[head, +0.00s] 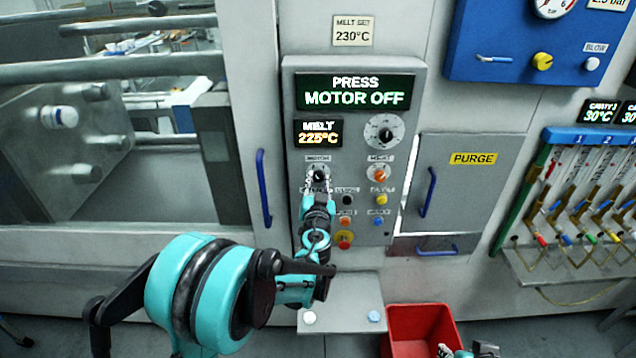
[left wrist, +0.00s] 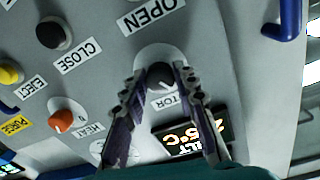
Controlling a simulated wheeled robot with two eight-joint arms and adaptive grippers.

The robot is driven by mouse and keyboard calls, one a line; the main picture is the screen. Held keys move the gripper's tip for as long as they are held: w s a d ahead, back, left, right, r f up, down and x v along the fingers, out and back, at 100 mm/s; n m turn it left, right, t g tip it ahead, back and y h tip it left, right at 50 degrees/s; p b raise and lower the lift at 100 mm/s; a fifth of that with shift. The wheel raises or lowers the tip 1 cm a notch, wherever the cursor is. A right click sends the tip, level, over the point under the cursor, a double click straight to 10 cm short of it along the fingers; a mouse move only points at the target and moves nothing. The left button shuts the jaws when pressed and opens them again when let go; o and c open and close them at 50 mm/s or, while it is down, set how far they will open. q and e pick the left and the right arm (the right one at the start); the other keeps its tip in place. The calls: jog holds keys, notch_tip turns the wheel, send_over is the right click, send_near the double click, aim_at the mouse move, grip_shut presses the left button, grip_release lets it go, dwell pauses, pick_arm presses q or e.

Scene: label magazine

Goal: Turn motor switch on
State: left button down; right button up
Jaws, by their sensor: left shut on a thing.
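The motor switch (head: 318,172) is a dark round knob on a pale plate, under the label MOTOR at the left of the grey control panel (head: 290,110). My left gripper (head: 317,188) reaches it from below. In the left wrist view the two fingers of my left gripper (left wrist: 163,82) close on either side of the black knob (left wrist: 159,74) and hold it. The fingers hide part of the knob and its label. The panel's upper display (head: 354,92) reads PRESS MOTOR OFF. Part of my right arm shows at the bottom right edge; its jaw state is unclear.
Close by are an orange HEAT knob (head: 380,174), a larger dial (head: 384,132), several buttons and a red-and-yellow button (head: 344,239). A small shelf (head: 345,300) juts out below. A red bin (head: 420,325) stands on the floor. Blue handles (head: 263,188) stick out beside the panel.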

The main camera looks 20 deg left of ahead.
pick_arm(q)
jog(key=m+b, duration=0.1)
jog(key=m, duration=0.2)
jog(key=shift+f, duration=0.1)
jog(key=m+b, duration=0.1)
jog(key=m, duration=0.2)
jog(key=shift+m, duration=0.4)
jog(key=m+b, duration=0.1)
jog(key=m, duration=0.4)
jog(key=shift+m+b, duration=0.3)
jog(key=c, duration=1.2)
grip_release()
